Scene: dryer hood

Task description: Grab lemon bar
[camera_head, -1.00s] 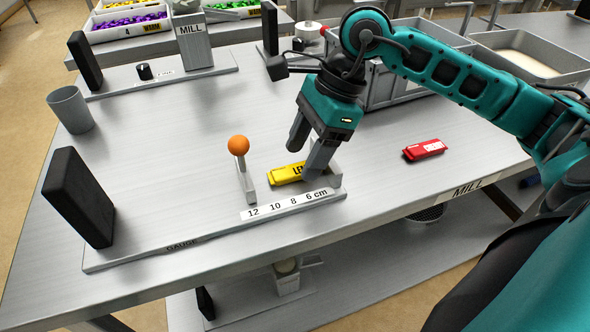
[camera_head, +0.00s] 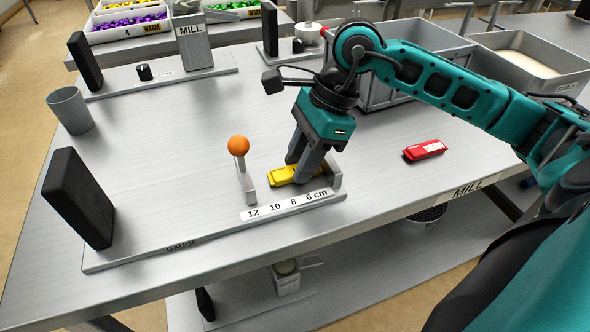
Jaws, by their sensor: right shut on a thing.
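The yellow lemon bar (camera_head: 282,176) lies on the gauge plate between the upright with the orange ball (camera_head: 238,146) and the end stop (camera_head: 336,172). My right gripper (camera_head: 299,172) is down at the bar, its fingers closed in around the bar's right part. The fingers hide that part and most of the lettering. The bar still appears to rest on the gauge. My left gripper is not in view.
A red bar (camera_head: 425,150) lies on the table to the right. A black block (camera_head: 78,198) stands on the gauge's left end. A grey cup (camera_head: 70,110) stands at the back left. Grey bins (camera_head: 530,62) stand at the back right. The middle of the table is clear.

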